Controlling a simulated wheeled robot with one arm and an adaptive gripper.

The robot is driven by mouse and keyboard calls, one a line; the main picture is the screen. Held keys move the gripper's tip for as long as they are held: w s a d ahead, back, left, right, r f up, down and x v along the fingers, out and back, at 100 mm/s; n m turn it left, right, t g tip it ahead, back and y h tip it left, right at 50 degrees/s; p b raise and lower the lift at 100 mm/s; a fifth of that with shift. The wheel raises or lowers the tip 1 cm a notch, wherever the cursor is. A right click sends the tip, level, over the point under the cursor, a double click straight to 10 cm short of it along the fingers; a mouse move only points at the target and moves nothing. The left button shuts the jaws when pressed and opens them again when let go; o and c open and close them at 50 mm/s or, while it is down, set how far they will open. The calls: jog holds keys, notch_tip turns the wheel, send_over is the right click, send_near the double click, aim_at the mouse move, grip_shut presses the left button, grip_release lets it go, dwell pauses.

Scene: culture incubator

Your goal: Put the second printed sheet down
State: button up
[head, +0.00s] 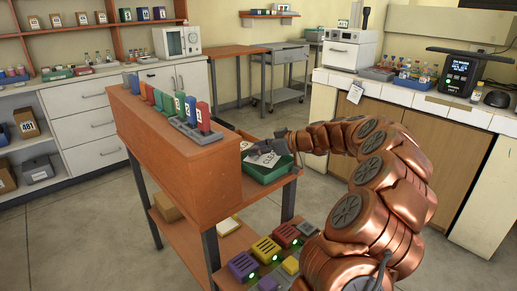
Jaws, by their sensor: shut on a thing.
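My gripper (256,152) is at the end of my copper arm, over the right end of the wooden cart. It is shut on a white printed sheet (265,166), which hangs tilted below the fingers. The sheet is above or against a green tray (262,178) on the cart's lower ledge. I cannot tell whether the sheet touches the tray. Another pale patch, perhaps paper (245,146), shows just left of the gripper, partly hidden.
A raised wooden box (190,160) on the cart carries several coloured numbered blocks (203,113) beside the gripper. Coloured modules (265,248) stand at the front. A white-topped bench (400,102) with instruments is at right. Open floor (112,215) lies left of the cart.

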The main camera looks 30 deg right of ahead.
jog(key=shift+f+b, duration=0.3)
jog(key=shift+b, duration=0.25)
jog(key=o, duration=0.9)
jog(key=shift+o, duration=0.2)
jog(key=shift+r, duration=0.15)
jog(key=shift+r+p, duration=0.4)
jog(key=shift+p, duration=0.4)
jog(key=v, duration=1.2)
jog(key=shift+f, duration=0.2)
